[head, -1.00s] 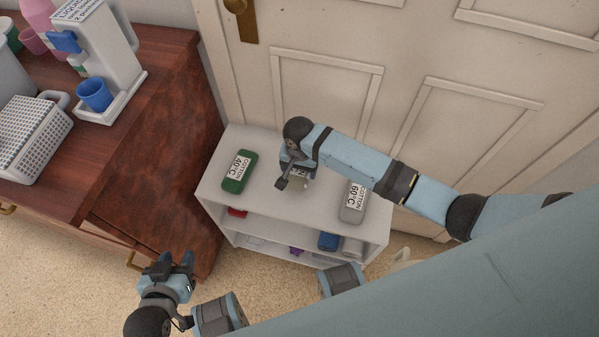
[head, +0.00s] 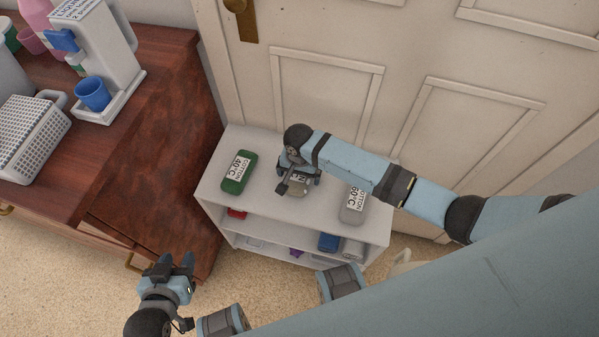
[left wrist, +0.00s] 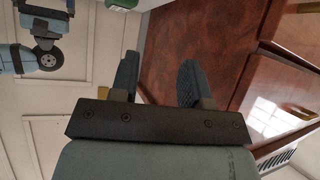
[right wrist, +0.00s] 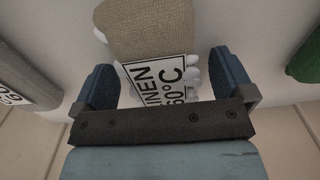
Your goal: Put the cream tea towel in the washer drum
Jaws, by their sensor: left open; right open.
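The cream tea towel (head: 299,187) is a beige roll with a white label on top of the white shelf unit, mostly hidden under my right gripper in the head view. In the right wrist view the towel (right wrist: 150,28) has a label reading LINEN 60°C. My right gripper (right wrist: 160,80) is open, its fingers on either side of the label end, with gaps visible. In the head view the right gripper (head: 298,180) is over the shelf top. My left gripper (head: 177,263) is open and empty, low beside the brown dresser. No washer drum is in view.
A green roll (head: 239,172) labelled COTTON 40°C and a grey COTTON 60°C roll (head: 354,203) flank the towel on the white shelf unit (head: 215,187). Its lower shelf holds a blue roll (head: 329,241). A dresser (head: 165,130) stands left; a panelled door (head: 330,85) is behind.

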